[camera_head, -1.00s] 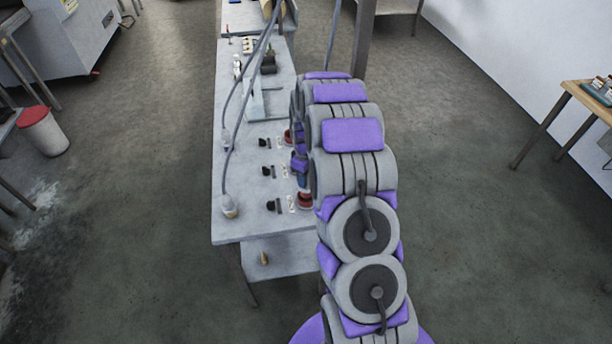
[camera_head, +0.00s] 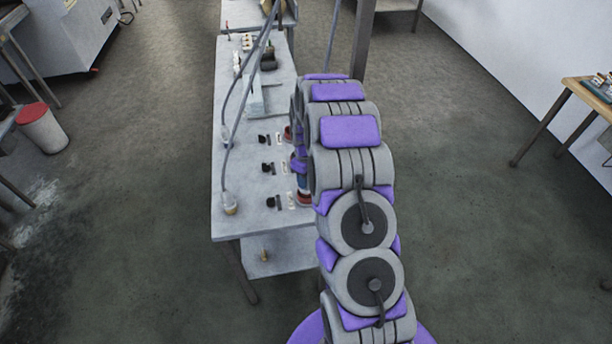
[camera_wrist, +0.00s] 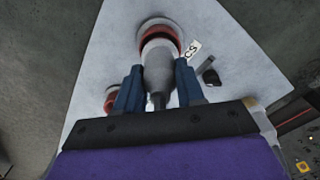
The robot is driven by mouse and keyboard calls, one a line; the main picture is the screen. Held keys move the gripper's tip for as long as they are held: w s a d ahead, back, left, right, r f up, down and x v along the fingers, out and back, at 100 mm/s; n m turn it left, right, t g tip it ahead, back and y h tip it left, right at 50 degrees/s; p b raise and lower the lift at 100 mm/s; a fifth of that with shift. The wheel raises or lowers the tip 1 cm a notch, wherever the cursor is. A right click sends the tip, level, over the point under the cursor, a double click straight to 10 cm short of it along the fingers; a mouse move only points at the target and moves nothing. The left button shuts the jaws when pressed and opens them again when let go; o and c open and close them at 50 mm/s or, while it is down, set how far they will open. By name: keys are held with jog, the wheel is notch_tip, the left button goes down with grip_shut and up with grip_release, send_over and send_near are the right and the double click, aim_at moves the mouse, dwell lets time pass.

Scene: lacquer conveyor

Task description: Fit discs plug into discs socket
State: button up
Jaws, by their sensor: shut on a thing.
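My gripper (camera_wrist: 157,72) has its two blue fingers shut on a pale grey plug (camera_wrist: 158,64) in the wrist view. The plug's far end is lined up with a red-ringed round socket (camera_wrist: 163,33) on the table and overlaps it in the picture. I cannot tell how deep the plug sits. A label (camera_wrist: 193,50) ending in "CS" lies beside this socket. In the head view, my arm hides most of the gripper and the plug. A red socket (camera_head: 304,199) shows at the table's near right edge, just below the blue fingers.
The narrow grey table (camera_head: 240,180) carries several labels and black knobs, such as the near knob (camera_head: 272,202). A black knob (camera_wrist: 210,77) and another red round part (camera_wrist: 111,100) flank the plug. The floor right of my arm is clear.

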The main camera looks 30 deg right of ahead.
jog(key=shift+f, duration=0.75)
jog(key=o, duration=1.2)
jog(key=shift+r, duration=0.1)
notch_tip(320, 180, up, 17)
jog(key=shift+w+r+p, duration=0.1)
jog(key=shift+p, duration=0.45)
jog(key=s+a+r+m+b, duration=0.1)
jog(key=s+a+r, duration=0.4)
jog(key=s, duration=0.4)
jog(key=s+a+r+m+b, duration=0.1)
jog(key=s+a+r, duration=0.2)
jog(key=s+a, duration=0.5)
jog(key=s+a+m, duration=0.1)
jog(key=s, duration=0.6)
jog(key=s+a+f+m+g+b, duration=0.1)
jog(key=s, duration=0.7)
jog(key=s+a+m+b, duration=0.1)
jog(key=s, duration=0.7)
jog(key=shift+a+f+m+g, duration=0.15)
jog(key=shift+a+m+g, duration=0.05)
jog(key=shift+m+g, duration=0.2)
